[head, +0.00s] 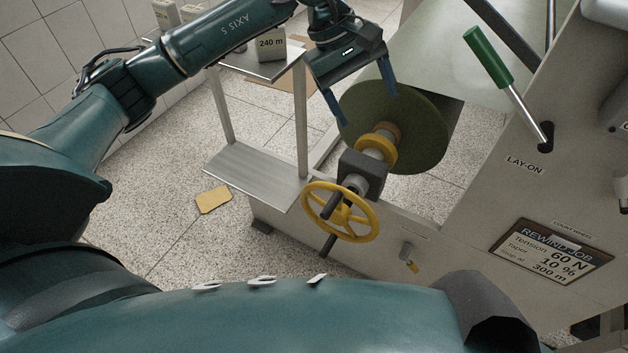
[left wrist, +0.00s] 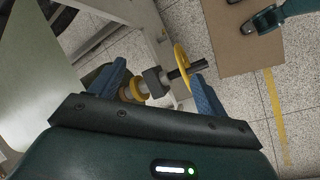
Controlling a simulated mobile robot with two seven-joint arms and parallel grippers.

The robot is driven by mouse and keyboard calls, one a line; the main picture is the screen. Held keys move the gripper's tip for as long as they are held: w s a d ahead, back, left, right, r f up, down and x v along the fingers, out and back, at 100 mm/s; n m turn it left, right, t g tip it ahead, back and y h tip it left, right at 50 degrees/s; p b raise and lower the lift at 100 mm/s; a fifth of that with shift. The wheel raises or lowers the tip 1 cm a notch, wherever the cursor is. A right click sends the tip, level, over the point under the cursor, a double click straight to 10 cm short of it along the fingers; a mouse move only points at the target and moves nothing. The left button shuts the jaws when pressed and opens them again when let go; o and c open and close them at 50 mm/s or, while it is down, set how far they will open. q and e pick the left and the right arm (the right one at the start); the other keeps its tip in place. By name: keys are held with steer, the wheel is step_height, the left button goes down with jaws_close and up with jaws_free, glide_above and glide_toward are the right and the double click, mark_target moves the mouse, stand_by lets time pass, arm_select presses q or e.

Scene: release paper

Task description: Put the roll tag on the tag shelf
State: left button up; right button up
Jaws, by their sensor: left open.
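A block-shaped tag marked "240 m" (head: 271,45) stands on the upper metal shelf (head: 285,68), behind my left arm. I cannot tell for certain that it is the roll tag. A lower metal shelf (head: 258,178) is bare. My left gripper (head: 362,95) is open, its blue fingers apart above the dark green roll (head: 420,130) and its shaft. In the left wrist view nothing is held between the fingers (left wrist: 160,88); the yellow collar (left wrist: 135,90) and shaft show beyond them. My right gripper is not in view.
A yellow handwheel (head: 368,225) juts out from the shaft end, near the lower shelf. A green-handled lever (head: 487,58) and a job plate (head: 552,250) are on the machine at right. A flat yellow piece (head: 213,200) lies on the otherwise open floor at left.

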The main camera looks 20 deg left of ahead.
arm_select(q)
steer(key=s+d+n+g+h, duration=0.1)
steer(key=s+d+n+h, duration=0.4)
steer(key=d+n+h, duration=0.15)
steer(key=s+d+n+h, duration=0.5)
steer(key=d+n+h, duration=0.1)
steer(key=d+h, duration=0.15)
steer(key=a+f+m+t+y, duration=0.35)
steer(key=m+t, duration=0.25)
steer(key=m, duration=0.6)
steer(key=w+a+f+m+t+y, duration=0.1)
steer(key=a+f+m+t+y, duration=0.3)
steer(key=m, duration=0.8)
steer(key=a+f+m+t+y, duration=0.25)
steer(key=f+m+t, duration=0.35)
steer(key=m, duration=0.6)
steer(key=s+a+f+n+g+y, duration=0.3)
steer(key=s+f+n+g+y, duration=0.2)
steer(key=s+f+n, duration=0.5)
steer(key=shift+s+a+f+n, duration=0.15)
steer(key=shift+a+f+n, duration=0.2)
steer(key=shift+f+n, duration=0.45)
steer(key=shift+f, duration=0.15)
